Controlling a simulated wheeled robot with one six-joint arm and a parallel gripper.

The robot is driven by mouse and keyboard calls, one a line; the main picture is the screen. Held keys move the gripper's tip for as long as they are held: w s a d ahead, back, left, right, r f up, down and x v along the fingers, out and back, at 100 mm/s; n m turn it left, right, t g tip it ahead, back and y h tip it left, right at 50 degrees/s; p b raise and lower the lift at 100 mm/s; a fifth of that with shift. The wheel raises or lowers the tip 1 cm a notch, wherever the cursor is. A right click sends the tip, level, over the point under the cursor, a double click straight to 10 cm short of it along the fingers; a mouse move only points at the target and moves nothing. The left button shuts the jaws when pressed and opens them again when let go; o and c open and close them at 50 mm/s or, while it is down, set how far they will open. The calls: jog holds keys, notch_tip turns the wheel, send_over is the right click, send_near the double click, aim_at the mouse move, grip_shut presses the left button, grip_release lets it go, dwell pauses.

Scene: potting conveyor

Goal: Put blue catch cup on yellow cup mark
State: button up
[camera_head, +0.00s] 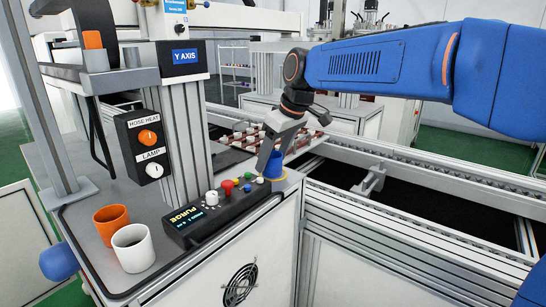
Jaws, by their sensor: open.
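The blue catch cup (276,170) stands upright at the right end of the grey bench top, near the corner beside the conveyor frame. A thin strip of the yellow cup mark (277,180) shows at the foot of the cup; the rest of the mark is hidden under or behind it. My gripper (271,160) points down at the cup, with its grey fingers open. The near finger covers part of the cup's left side. I cannot tell whether the fingers touch the cup.
A black purge box (205,222) with a red button (226,187) and other knobs stands just left of the cup. An orange cup (111,224) and a white cup (133,248) stand at the bench's front left. A control panel (147,146) and post rise behind.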

jog(key=v, duration=1.2)
jog(key=s+d+f+m+t+h, duration=0.1)
jog(key=s+d+f+m, duration=0.2)
jog(key=s+d+f, duration=0.4)
jog(key=s+d+f+m+h, duration=0.15)
jog(key=s+d+f, duration=0.35)
jog(key=d, duration=0.5)
jog(key=s+d+f+m, duration=0.3)
jog(key=s+d+f, duration=0.1)
jog(key=s+f, duration=0.3)
jog(key=s+d+f+m+t+h, duration=0.1)
jog(key=s+d+f+m, duration=0.2)
jog(key=s+d+f, duration=0.2)
jog(key=s+f, duration=0.3)
jog(key=shift+s+f, duration=0.15)
jog(key=shift+f, duration=0.2)
